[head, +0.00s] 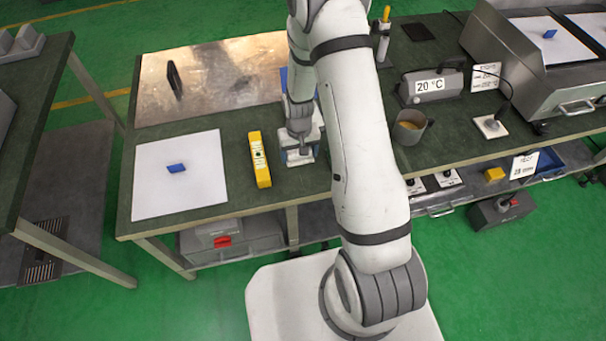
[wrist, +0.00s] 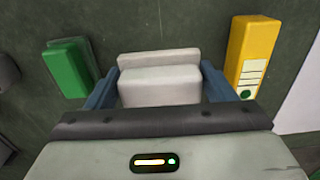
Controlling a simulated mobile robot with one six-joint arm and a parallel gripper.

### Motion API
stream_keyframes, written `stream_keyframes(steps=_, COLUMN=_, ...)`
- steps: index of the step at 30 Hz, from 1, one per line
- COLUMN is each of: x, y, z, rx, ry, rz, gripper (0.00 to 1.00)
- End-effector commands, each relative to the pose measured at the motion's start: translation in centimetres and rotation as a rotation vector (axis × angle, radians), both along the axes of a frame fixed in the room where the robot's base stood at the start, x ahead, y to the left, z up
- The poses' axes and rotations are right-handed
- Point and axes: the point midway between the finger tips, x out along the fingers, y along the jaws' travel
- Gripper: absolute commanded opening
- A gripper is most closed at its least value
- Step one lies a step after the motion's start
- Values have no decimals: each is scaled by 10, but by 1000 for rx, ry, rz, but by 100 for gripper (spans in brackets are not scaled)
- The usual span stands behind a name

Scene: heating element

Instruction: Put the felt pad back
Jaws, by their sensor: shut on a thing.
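My gripper (head: 299,157) is low over the front part of the dark green bench top, just right of the yellow spirit level. In the wrist view, the two blue fingers of my gripper (wrist: 159,88) are shut on a pale grey-white stepped block, which looks like the felt pad (wrist: 158,74). The pad sits between the fingers, close to the bench surface; I cannot tell whether it touches. In the head view it is mostly hidden by my gripper.
The yellow level (head: 259,159) stands close by; it also shows in the wrist view (wrist: 250,62). A green block (wrist: 68,68) lies on the other side. A white sheet (head: 178,195) with a blue piece, a metal plate (head: 212,75), a mug (head: 409,127) and a 20 °C device (head: 432,86) share the bench.

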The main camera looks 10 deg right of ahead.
Motion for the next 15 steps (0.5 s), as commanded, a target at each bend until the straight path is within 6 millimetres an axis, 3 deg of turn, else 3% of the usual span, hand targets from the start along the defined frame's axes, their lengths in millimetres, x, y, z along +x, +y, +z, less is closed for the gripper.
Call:
stream_keyframes(steps=1, x=7, y=0, z=-11, rx=0, ry=-9, rz=0, gripper=55)
stream_keyframes(steps=8, x=17, y=0, z=6, rx=0, ry=-10, rz=1, gripper=55)
stream_keyframes(steps=15, x=12, y=0, z=27, rx=0, ry=-7, rz=1, gripper=55)
